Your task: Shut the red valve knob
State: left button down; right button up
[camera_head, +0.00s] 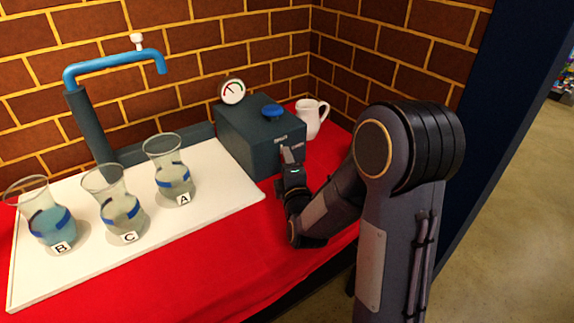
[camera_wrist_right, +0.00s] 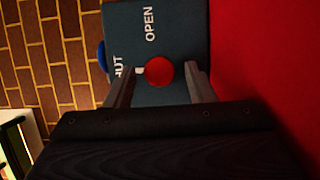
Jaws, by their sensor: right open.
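The red valve knob (camera_wrist_right: 159,71) is a round red disc on the face of a dark teal box (camera_wrist_right: 180,25). In the right wrist view a short white mark shows at its left side, pointing towards the partly hidden word SHUT; the word OPEN stands above. My right gripper (camera_head: 287,156) is at the front face of the box (camera_head: 240,140). Its fingers are open, one on either side of the knob, with visible gaps. The head view does not show the knob clearly behind the gripper. My left gripper is out of view.
A blue knob (camera_head: 272,111) and a pressure gauge (camera_head: 232,91) sit on top of the box. A white jug (camera_head: 312,118) stands behind it. Glass vases A (camera_head: 175,180), B (camera_head: 45,220) and C (camera_head: 122,208) stand on a white board (camera_head: 215,200) at left.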

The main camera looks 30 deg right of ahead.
jog(key=v, duration=0.7)
jog(key=shift+s+a, duration=0.1)
jog(key=shift+s, duration=0.25)
jog(key=shift+s, duration=0.1)
